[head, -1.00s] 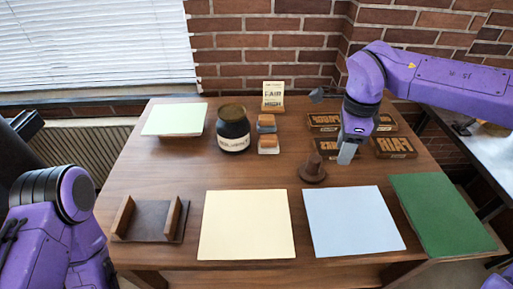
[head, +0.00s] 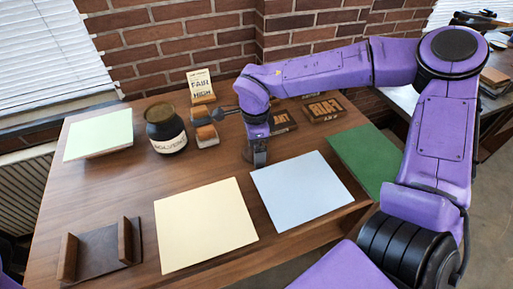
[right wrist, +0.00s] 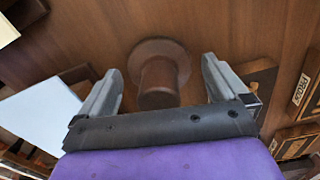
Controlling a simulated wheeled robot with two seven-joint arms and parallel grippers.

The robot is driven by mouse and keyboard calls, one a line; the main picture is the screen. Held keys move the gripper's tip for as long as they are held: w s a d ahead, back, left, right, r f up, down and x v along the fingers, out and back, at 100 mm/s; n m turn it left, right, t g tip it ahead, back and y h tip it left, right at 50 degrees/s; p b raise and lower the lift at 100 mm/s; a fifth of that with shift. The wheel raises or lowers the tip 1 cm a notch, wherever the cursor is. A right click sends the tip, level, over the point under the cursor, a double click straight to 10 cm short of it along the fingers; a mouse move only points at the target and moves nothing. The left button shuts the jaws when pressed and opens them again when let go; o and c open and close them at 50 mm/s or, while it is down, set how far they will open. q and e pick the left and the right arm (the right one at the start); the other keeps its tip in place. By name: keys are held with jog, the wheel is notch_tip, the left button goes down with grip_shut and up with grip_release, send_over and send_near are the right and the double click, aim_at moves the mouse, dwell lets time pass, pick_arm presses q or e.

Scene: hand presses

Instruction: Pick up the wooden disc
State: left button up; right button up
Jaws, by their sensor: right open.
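The wooden disc (right wrist: 174,52) is round and brown with an upright round knob. In the right wrist view it is on the brown table, with its knob between my right gripper's two grey fingers (right wrist: 161,70). The fingers are spread, and gaps show on both sides of the knob. In the head view my right gripper (head: 257,156) is low over the table just behind the blue sheet, and the disc is largely hidden by it. My left gripper is out of view.
A blue sheet (head: 298,190), cream sheet (head: 205,222) and green sheet (head: 365,158) lie along the table front. A dark jar (head: 166,128) stands left of the gripper. Lettered wooden blocks (head: 324,107) lie behind it. A dark wooden holder (head: 100,252) is at front left.

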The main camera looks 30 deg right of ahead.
jog(key=c, duration=1)
jog(key=shift+o, duration=0.2)
jog(key=shift+r, duration=0.1)
